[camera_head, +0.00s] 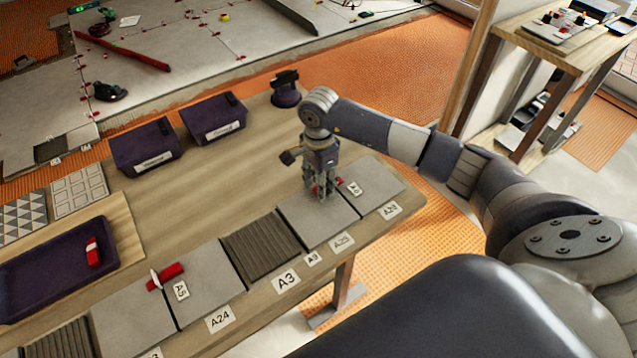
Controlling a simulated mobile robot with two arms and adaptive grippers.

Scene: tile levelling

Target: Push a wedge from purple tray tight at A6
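The purple tray (62,297) lies at the left of the table with one red wedge (93,253) in it. My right gripper (324,197) points down at the joint between two grey tiles, beside the label A6 (354,188). Its fingers are close together around a red wedge (340,181), whose ends show on either side of them. The fingers hide most of this wedge and any clip there, so I cannot tell how tightly it sits. At A5 (181,290) another red wedge (172,271) sits at a white clip (154,278). My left gripper is out of view.
Two purple bins (145,147) (213,119) and a dark tool (286,92) stand along the table's back edge. A dark ribbed tile (262,249) lies between grey tiles at the front. The table's middle is clear. A wooden shelf (555,48) stands at the upper right.

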